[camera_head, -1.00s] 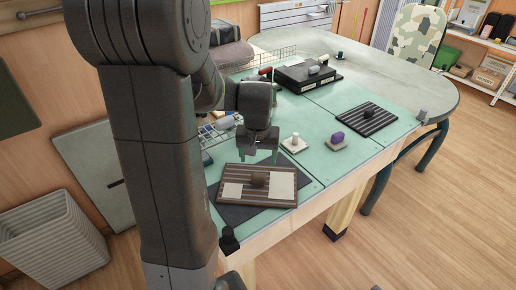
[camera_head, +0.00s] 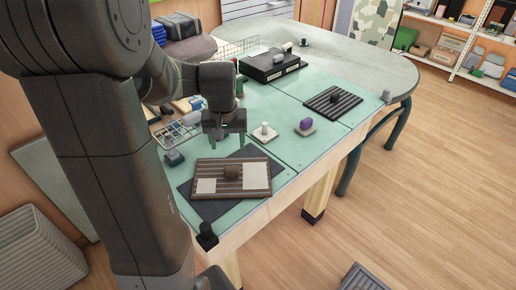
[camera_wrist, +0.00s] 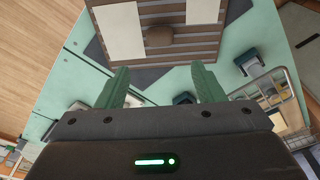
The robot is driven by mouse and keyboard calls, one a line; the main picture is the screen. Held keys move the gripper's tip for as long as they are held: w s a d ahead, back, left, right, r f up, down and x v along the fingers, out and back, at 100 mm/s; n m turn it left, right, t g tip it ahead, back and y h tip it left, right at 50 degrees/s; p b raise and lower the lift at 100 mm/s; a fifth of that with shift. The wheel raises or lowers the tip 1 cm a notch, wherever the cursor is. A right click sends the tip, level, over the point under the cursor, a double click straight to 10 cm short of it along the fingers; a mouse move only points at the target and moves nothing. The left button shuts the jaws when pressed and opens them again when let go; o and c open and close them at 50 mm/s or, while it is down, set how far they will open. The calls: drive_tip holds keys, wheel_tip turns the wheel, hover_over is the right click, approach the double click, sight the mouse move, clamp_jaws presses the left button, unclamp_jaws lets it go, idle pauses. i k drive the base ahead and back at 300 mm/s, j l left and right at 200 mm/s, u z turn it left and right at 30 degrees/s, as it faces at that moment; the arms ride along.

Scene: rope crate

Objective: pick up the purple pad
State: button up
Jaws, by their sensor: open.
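The purple pad (camera_head: 305,124) is a small rounded purple block on a grey square base. It sits on the green table top (camera_head: 285,150), right of the middle, in the head view. I cannot make it out for certain in the wrist view. My gripper (camera_head: 224,140) hangs above the table to the left of the pad, clear of it, just beyond the brown slatted board. In the wrist view my gripper's two green fingers (camera_wrist: 158,70) stand apart with nothing between them.
The slatted board (camera_head: 233,188) with a brown knob lies near the front edge. A white peg on a base (camera_head: 265,132) stands between my gripper and the pad. A dark ribbed mat (camera_head: 333,102) and black box (camera_head: 270,66) lie farther back. A wire basket (camera_head: 180,135) is left.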

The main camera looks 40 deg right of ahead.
sight(305, 128)
drive_tip(key=z, duration=3.5)
drive_tip(key=u, duration=1.5)
drive_tip(key=l+u, duration=0.35)
drive_tip(key=i+l+u, duration=0.1)
drive_tip(key=l+u, duration=0.2)
